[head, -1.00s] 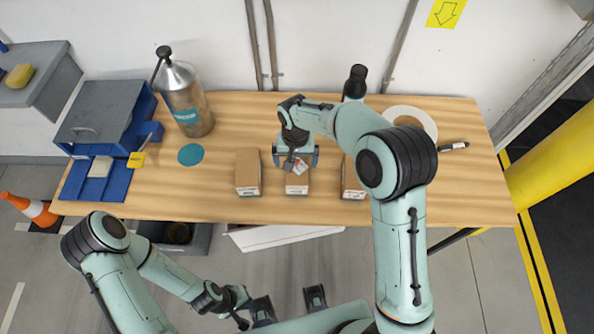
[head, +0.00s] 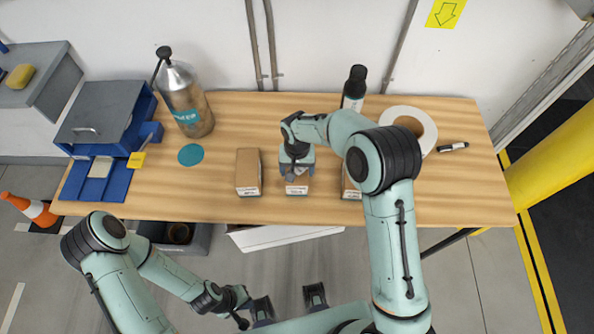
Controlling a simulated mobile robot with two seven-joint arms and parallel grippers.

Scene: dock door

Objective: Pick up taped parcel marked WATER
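Three small brown cardboard parcels stand in a row on the wooden bench: a left one (head: 248,170), a middle one (head: 297,189) and a right one (head: 350,191), partly hidden by my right arm. Their front labels are too small to read, so I cannot tell which is marked WATER. My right gripper (head: 296,172) points down at the middle parcel and covers its top and rear. Its fingertips are hidden, so I cannot tell whether it grips the parcel. My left gripper (head: 289,304) is open and empty, below the bench's front edge, with its fingers wide apart.
The bench (head: 220,206) also holds a metal bottle (head: 187,105), a teal disc (head: 191,155), a blue tray unit (head: 105,145), a dark bottle (head: 354,88), a white tape roll (head: 425,122) and a marker (head: 453,147). A yellow post (head: 555,165) stands at right.

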